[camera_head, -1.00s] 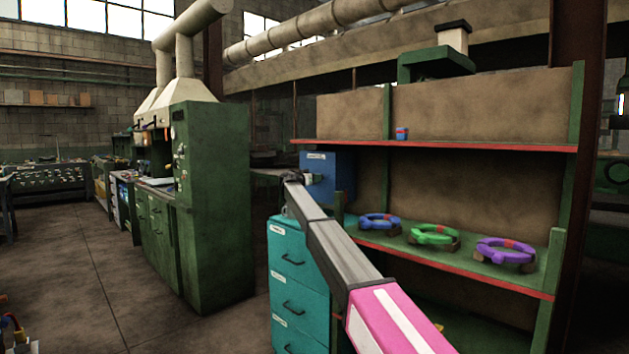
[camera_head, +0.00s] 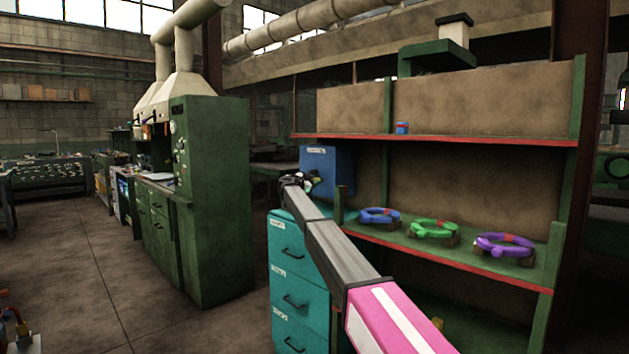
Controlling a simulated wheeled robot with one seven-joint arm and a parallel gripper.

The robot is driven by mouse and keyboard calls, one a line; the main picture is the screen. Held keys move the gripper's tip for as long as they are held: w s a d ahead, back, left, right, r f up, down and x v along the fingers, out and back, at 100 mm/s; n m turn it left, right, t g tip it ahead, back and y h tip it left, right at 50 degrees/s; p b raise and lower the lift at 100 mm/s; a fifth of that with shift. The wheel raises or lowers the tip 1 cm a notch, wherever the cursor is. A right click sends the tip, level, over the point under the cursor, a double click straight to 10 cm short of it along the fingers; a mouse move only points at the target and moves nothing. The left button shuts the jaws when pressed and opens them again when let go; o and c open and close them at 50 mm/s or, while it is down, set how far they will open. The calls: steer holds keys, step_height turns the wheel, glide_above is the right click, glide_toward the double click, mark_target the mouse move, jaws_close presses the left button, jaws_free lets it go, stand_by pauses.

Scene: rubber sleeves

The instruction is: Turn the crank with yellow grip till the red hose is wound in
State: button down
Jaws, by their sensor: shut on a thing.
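My pink and grey arm reaches away from me, and my gripper (camera_head: 307,182) is at its far end, in front of a blue box (camera_head: 328,168) with a white label. The gripper is small and partly hidden by my own arm. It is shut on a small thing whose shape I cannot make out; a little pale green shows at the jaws. I cannot make out a crank with a yellow grip or a red hose for sure.
A teal drawer cabinet (camera_head: 292,290) stands below my arm. A green shelf (camera_head: 385,245) on the right holds blue (camera_head: 380,215), green (camera_head: 433,228) and purple (camera_head: 504,244) rings. A tall green cabinet (camera_head: 220,200) stands left of centre.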

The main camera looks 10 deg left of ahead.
steer(key=shift+w+a+f+m, duration=0.2)
steer(key=shift+a+f+m, duration=0.15)
steer(key=shift+m, duration=0.7)
steer(key=shift+w+a+f+m, duration=0.2)
steer(key=shift+f+m, duration=0.25)
steer(key=shift+m, duration=0.55)
steer(key=shift+w+a+f+m, duration=0.2)
steer(key=shift+a+f+m, duration=0.15)
steer(key=shift+m, duration=0.7)
steer(key=shift+f, duration=0.1)
steer(key=c, duration=0.8)
jaws_free()
steer(key=shift+c, duration=0.2)
steer(key=v, duration=1)
steer(key=shift+s+a, duration=0.25)
steer(key=shift+s, duration=0.05)
